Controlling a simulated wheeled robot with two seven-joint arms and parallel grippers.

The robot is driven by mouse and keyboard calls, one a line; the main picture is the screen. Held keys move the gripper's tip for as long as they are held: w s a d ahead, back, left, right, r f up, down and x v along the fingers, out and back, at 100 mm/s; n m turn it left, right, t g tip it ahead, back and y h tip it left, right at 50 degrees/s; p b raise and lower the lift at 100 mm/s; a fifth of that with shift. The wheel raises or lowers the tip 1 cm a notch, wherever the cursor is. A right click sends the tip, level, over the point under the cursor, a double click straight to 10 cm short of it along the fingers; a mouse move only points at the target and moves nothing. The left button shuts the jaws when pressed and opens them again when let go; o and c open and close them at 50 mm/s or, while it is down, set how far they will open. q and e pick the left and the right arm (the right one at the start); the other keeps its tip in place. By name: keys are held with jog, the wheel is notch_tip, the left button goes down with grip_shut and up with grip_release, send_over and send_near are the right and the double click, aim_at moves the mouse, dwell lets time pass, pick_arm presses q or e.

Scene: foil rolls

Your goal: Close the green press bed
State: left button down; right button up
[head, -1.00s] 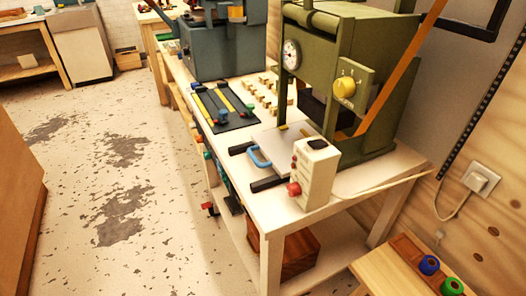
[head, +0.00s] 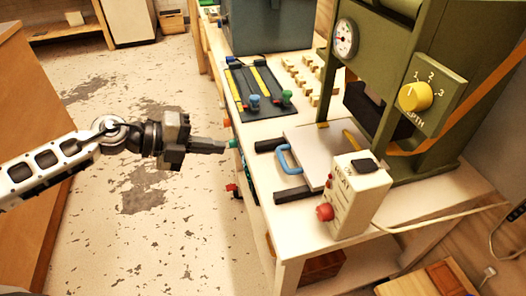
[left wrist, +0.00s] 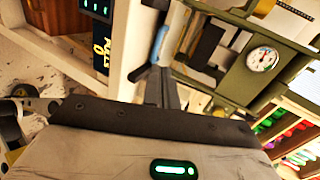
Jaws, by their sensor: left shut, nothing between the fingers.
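The green press (head: 425,120) stands on the white bench, with a gauge and a yellow depth knob. Its pale bed plate (head: 308,150) sticks out in front on dark rails, with a blue handle (head: 285,160) on its front edge. My left gripper (head: 226,146) is shut and empty, in front of the bench edge and to the left of the handle, apart from it in the head view. In the left wrist view its fingers (left wrist: 166,88) point toward the blue handle (left wrist: 158,44); the gap there is hard to judge. My right gripper is not in view.
A cream control box (head: 352,195) with a red button stands right beside the bed. A dark panel (head: 250,98) with yellow strips and coloured knobs lies behind it, near several small wooden blocks (head: 305,75). The floor left of the bench is open.

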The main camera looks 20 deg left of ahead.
pick_arm(q)
jog(key=a, duration=0.1)
jog(key=p, duration=0.2)
send_near(306, 145)
jog(key=a+f, duration=0.1)
jog(key=s+a+f, duration=0.1)
jog(key=shift+s+a+f+m+y, duration=0.15)
jog(key=shift+f+m+y, duration=0.2)
jog(key=shift+m+y, duration=0.05)
jog(key=shift+w+d+f, duration=0.2)
jog(key=shift+w+d, duration=0.1)
jog(key=shift+d, duration=0.15)
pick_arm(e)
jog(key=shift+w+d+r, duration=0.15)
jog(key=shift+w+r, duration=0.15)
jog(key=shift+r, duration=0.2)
pick_arm(q)
jog(key=w+d, duration=0.1)
jog(key=d, duration=0.1)
jog(key=w+d+p, duration=0.1)
jog(key=w+d, duration=0.2)
jog(key=d, duration=0.2)
jog(key=shift+w+p, duration=0.3)
jog(key=shift+w, duration=0.05)
jog(key=shift+d+r, duration=0.1)
jog(key=shift+d, duration=0.05)
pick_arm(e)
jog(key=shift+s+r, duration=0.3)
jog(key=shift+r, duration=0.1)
